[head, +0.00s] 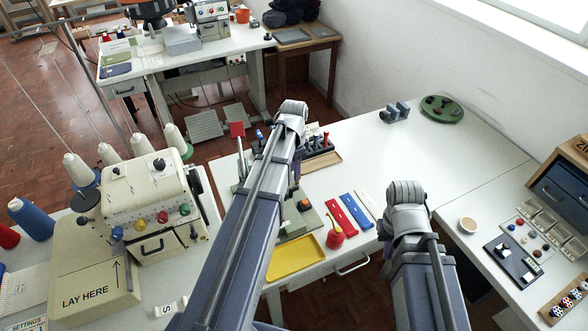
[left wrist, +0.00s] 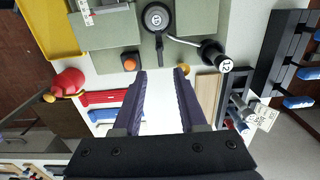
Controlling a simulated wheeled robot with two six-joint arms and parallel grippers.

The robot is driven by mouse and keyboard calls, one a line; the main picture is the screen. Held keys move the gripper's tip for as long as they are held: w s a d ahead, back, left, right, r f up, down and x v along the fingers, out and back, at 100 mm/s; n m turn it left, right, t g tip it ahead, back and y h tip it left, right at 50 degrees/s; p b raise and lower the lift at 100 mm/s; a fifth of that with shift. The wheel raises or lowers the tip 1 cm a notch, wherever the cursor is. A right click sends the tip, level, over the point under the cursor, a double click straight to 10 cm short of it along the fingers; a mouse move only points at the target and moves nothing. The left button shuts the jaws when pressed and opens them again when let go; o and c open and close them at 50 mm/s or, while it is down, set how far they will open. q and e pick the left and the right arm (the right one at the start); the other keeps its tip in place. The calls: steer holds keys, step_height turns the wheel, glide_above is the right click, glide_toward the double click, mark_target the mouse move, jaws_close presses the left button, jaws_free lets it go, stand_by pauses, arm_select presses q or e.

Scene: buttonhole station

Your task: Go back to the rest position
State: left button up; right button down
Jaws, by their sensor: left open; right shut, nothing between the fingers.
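My left arm reaches in over the table from the lower left in the head view. Its gripper (head: 297,168) points down and is mostly hidden behind the arm. In the left wrist view the two dark purple fingers (left wrist: 163,75) are apart with nothing between them, above white tabletop. The grey-green fixture (left wrist: 105,32), with a round dial (left wrist: 157,17) and a black-knobbed lever (left wrist: 212,52), lies just beyond the fingertips. My right arm comes in from the bottom.
Between the arms lie a yellow tray (head: 297,258), a red bottle (head: 335,237), red (head: 341,220) and blue (head: 356,212) strips. A tool rack (head: 318,148) stands behind my left wrist. A cream machine (head: 150,192) stands left. The table's back right middle is clear.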

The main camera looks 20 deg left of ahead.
stand_by(0.4)
arm_select(q)
steer(key=s+d+n, duration=0.2)
steer(key=s+d, duration=0.6)
steer(key=d, duration=0.2)
steer(key=s+d+n+y, duration=0.1)
steer(key=s+d+n, duration=0.1)
steer(key=s+d, duration=0.6)
steer(key=d, duration=0.3)
steer(key=shift+s+d+n, duration=0.25)
steer(key=shift+s+n, duration=0.05)
steer(key=shift+n, duration=0.1)
